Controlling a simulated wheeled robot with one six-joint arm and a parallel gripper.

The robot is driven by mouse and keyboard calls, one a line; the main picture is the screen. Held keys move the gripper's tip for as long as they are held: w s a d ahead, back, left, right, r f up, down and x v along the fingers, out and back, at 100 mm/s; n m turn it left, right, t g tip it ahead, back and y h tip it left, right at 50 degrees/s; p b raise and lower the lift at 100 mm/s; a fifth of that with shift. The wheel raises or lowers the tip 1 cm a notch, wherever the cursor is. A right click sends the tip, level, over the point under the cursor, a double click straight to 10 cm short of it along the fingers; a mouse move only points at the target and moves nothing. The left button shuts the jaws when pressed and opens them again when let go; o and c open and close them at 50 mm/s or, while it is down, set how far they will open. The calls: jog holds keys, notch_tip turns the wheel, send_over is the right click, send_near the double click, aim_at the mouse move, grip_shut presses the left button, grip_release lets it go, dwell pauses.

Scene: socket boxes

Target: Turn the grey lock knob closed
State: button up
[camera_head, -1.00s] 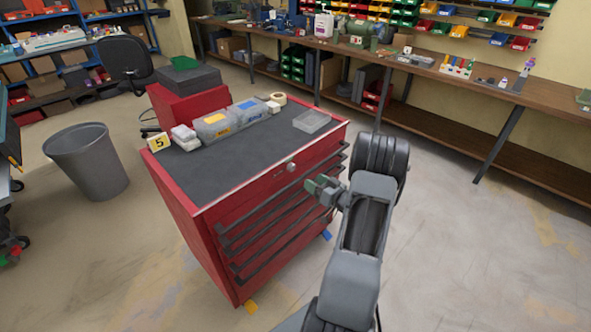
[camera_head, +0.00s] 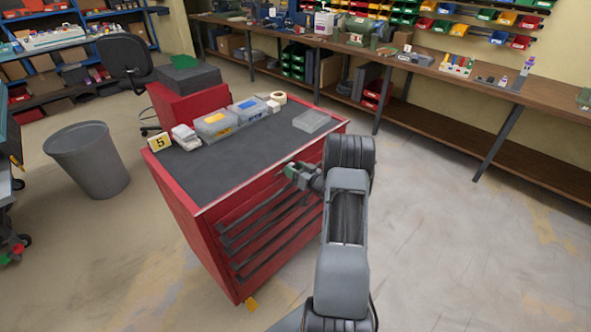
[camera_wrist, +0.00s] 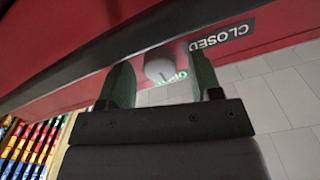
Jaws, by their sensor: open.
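The grey lock knob (camera_wrist: 159,68) is on the red front of the tool chest (camera_head: 190,212). In the wrist view it sits between the two green fingers of my gripper (camera_wrist: 163,76), which stand apart on either side of it, with a gap visible to the right. An upside-down CLOSED label (camera_wrist: 222,35) is right of the knob, and green lettering is partly hidden by the knob. In the head view my gripper (camera_head: 293,172) is at the upper front of the chest and covers the knob.
The chest's black top holds clear boxes (camera_head: 215,124), a yellow card marked 5 (camera_head: 159,142) and a tape roll (camera_head: 279,98). A grey bin (camera_head: 88,160) stands left. A long workbench (camera_head: 450,72) runs behind. The floor at right is clear.

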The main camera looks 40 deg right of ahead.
jog(key=shift+c, duration=0.3)
jog(key=c, duration=0.9)
jog(key=shift+f+b, duration=0.1)
jog(key=shift+b, duration=0.35)
jog(key=n+b, duration=1.7)
jog(key=b, duration=0.6)
jog(key=shift+n+b, duration=0.35)
jog(key=shift+n, duration=0.05)
